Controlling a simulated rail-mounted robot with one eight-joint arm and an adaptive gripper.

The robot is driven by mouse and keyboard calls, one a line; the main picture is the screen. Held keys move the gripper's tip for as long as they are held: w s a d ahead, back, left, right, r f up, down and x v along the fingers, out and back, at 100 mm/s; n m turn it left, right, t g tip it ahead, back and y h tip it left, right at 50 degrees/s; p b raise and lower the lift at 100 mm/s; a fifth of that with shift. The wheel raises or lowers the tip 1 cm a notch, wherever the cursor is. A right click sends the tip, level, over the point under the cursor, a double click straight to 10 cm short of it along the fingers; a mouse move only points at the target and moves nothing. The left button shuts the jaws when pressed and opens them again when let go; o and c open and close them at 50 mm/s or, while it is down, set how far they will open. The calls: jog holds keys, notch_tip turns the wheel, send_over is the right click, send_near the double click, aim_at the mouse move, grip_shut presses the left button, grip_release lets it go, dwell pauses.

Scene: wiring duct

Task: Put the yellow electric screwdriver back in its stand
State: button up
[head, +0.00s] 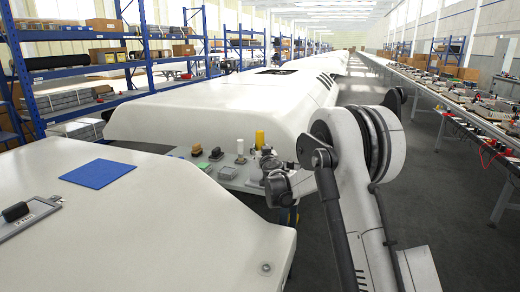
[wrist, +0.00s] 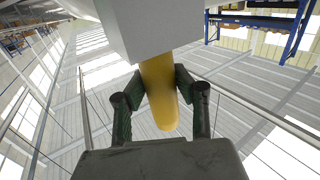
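In the wrist view, the yellow screwdriver (wrist: 160,92) shows as a smooth yellow body with a rounded end. My gripper (wrist: 160,90) has its two dark green fingers against both sides of that body. The other end meets a pale grey block (wrist: 150,25) at the top; I cannot tell whether the block is part of the tool or separate. In the head view, an upright yellow cylinder (head: 259,138), seemingly this screwdriver, shows just above the dark grey end of my arm. My fingers are too small to make out there. I cannot pick out the stand.
A pale shelf (head: 232,174) holds a white cylinder (head: 240,147), a yellow-and-dark item (head: 196,149) and several small grey parts close to my gripper. Large white housings stand left and behind. A blue mat (head: 98,173) and a clipboard (head: 28,217) lie on the near one.

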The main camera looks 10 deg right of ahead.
jog(key=o, duration=0.4)
jog(key=s, duration=1.2)
dwell(0.4)
jog(key=s+a+r+n+g+y+p, duration=0.1)
jog(key=s+a+r+g+y, duration=0.15)
jog(key=s+r, duration=0.55)
jog(key=s+a+r+n+g+y+p, duration=0.15)
jog(key=s+a+r, duration=0.25)
jog(key=s, duration=0.7)
jog(key=s+d+f+m+g+h, duration=0.1)
jog(key=s+d+f+g, duration=0.1)
jog(key=s, duration=0.8)
jog(key=s+d+f+g+h+p, duration=0.1)
jog(key=s+f, duration=0.3)
jog(key=s, duration=0.7)
jog(key=s+d+f+m+g+h, duration=0.1)
jog(key=s+d+f+g+h, duration=0.1)
jog(key=s, duration=0.9)
jog(key=shift+s+d+f+m+g+p, duration=0.15)
jog(key=shift+d+f+m+g+p, duration=0.25)
jog(key=shift+d+g, duration=0.5)
